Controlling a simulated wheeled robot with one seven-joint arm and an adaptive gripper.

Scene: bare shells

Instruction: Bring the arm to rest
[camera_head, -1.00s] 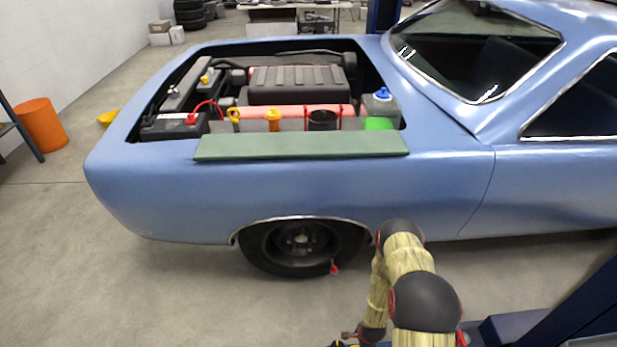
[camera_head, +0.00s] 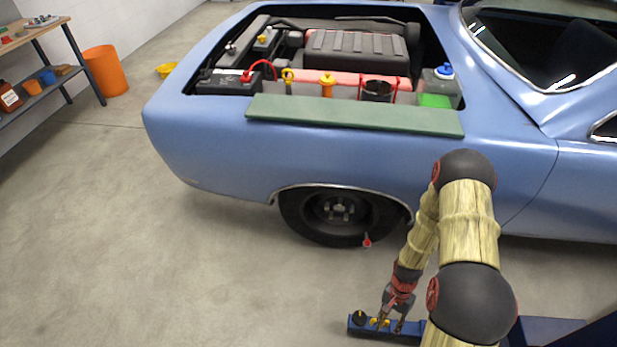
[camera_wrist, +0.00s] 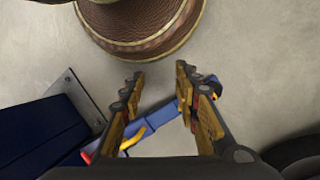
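My arm (camera_head: 468,225) reaches down in the lower right of the head view, beside the car's front wheel. It bends back so that my gripper (camera_head: 390,318) hangs low, pointing down in front of a blue bar on the floor. In the wrist view my gripper (camera_wrist: 157,80) has its two fingers well apart with nothing between them. The blue bar (camera_wrist: 160,116) shows beyond the fingers there.
A blue car (camera_head: 215,150) with an open engine bay stands across the view, a green board (camera_head: 350,116) along its fender. The front wheel (camera_head: 335,213) is close to my arm. A workbench (camera_head: 45,35) and orange bin (camera_head: 105,71) stand left. The left floor is clear.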

